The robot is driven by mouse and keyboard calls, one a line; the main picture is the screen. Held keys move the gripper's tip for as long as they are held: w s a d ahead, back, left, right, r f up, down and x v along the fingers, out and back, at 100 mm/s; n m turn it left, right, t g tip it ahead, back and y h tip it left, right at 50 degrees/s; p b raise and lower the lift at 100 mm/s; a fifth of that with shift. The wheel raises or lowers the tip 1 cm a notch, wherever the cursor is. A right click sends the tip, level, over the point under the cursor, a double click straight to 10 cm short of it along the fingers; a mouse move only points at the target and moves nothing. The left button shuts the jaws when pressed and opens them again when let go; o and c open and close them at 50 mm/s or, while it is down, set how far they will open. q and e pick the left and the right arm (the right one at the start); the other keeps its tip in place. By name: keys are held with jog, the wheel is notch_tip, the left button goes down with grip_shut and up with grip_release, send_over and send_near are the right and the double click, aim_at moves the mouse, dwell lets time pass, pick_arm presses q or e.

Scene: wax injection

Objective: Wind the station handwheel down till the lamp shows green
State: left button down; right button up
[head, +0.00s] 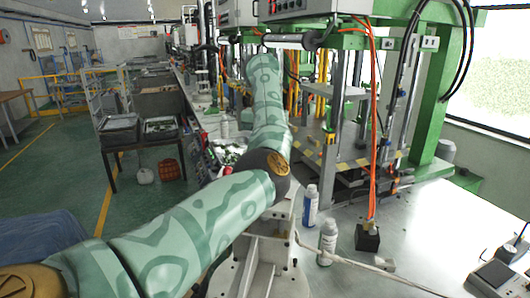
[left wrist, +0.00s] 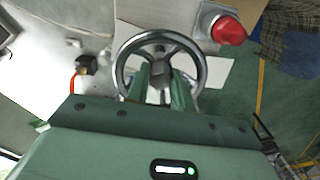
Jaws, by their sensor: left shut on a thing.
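The handwheel (left wrist: 121,62) is a grey metal ring with spokes and a dark hub, in the middle of the left wrist view. My left gripper (left wrist: 160,73) reaches over the wheel's near side, with its two green fingers shut on it around the hub area. The fingers hide the near part of the wheel. A red domed lamp (left wrist: 229,30) sits on a pale mount beside the wheel, up and to the right; it looks red. In the head view my patterned left arm crosses the middle, and no gripper or handwheel can be made out. My right gripper is out of view.
On the white bench stand two bottles (head: 311,205) (head: 328,240) and a black block (head: 368,237) with an orange cable. A green-framed press (head: 432,110) rises behind. A table with trays (head: 120,124) stands at left. Green floor is open at far left.

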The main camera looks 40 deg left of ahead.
pick_arm(q)
jog(key=n, duration=0.4)
jog(key=shift+r+n, duration=0.1)
jog(key=shift+n, duration=0.2)
jog(key=n, duration=0.4)
jog(key=shift+n+b, duration=0.3)
jog(key=shift+b, duration=0.1)
jog(key=c, duration=1.2)
grip_release()
notch_tip(320, 180, up, 8)
jog(key=shift+f+p, duration=0.1)
jog(key=shift+p, duration=0.7)
notch_tip(320, 180, up, 8)
jog(key=p, duration=0.4)
jog(key=shift+r+p, duration=0.25)
jog(key=shift+p, duration=0.15)
